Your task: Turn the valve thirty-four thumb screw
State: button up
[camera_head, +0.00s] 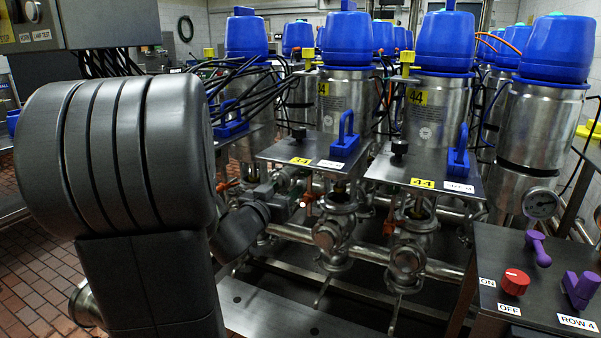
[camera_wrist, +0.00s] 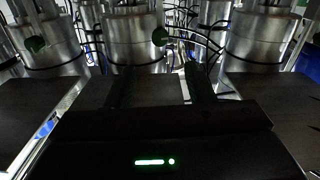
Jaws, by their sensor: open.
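The valve 34 plate (camera_head: 283,151) carries a yellow 34 tag (camera_head: 300,161) and stands in front of its steel cylinder in the head view. A small black thumb screw (camera_head: 299,133) rises from this plate, near the cylinder. My gripper (camera_head: 284,186) is low in front of the plate, apart from the screw. In the wrist view my gripper (camera_wrist: 160,82) has two dark fingers spread apart with nothing between them. A dark plate and a steel cylinder lie beyond them.
The valve 44 plate (camera_head: 425,171) with its own black screw (camera_head: 399,148) is at the right. Blue handles (camera_head: 345,139) stand on the plates. Pipes (camera_head: 330,232) run below. A control box (camera_head: 535,270) with red and purple knobs is at the lower right.

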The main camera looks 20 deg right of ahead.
aim_at(305, 172)
jog(key=x, duration=1.1)
jog(key=shift+w+d, duration=0.2)
jog(key=shift+c, duration=0.5)
jog(key=c, duration=0.9)
